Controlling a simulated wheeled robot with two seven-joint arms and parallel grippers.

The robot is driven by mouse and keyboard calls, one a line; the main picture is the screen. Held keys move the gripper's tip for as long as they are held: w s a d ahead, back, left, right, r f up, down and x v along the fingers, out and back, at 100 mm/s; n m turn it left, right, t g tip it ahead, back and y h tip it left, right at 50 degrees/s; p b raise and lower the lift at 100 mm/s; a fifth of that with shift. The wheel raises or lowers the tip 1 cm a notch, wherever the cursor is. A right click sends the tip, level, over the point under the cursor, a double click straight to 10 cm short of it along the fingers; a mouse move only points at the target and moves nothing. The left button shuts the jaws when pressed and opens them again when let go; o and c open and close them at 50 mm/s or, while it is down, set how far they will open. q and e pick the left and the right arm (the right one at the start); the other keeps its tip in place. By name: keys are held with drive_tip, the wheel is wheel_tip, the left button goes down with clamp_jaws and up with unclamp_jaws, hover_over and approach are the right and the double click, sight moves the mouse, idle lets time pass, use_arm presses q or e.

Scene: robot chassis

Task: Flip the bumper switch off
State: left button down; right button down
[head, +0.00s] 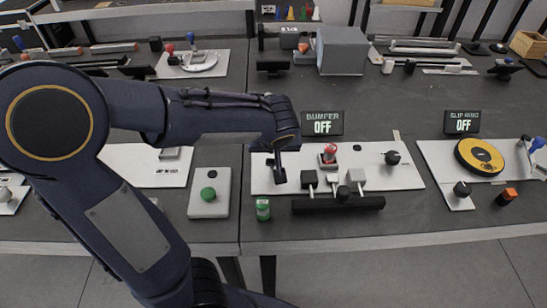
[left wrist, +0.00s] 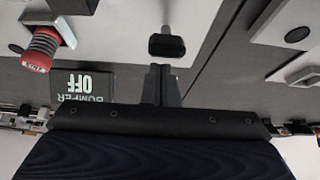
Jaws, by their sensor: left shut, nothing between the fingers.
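The sign (head: 322,123) above the white panel (head: 375,179) reads "BUMPER OFF"; the same sign shows upside down in the left wrist view (left wrist: 84,83). My left gripper (head: 279,178) is shut and empty over the left end of this panel. In the left wrist view, a black switch lever (left wrist: 166,44) stands just beyond my shut fingertips (left wrist: 161,70), with a small gap seeming to show between them. In the head view the gripper largely hides this switch. My right gripper is not in view.
A red knob (head: 329,153) and a black knob (head: 392,158) stand on the panel to the right. A black bar (head: 338,204) lies in front. A green button box (head: 208,194) is to the left. The "SLIP RING OFF" sign (head: 462,122) stands at right.

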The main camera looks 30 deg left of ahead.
use_arm(q)
drive_tip(key=shift+w+r, duration=0.1)
drive_tip(key=shift+r, duration=0.15)
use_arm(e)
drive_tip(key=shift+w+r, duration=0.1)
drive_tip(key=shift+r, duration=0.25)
use_arm(q)
drive_tip(key=shift+r+p, duration=0.45)
drive_tip(key=shift+r, duration=0.3)
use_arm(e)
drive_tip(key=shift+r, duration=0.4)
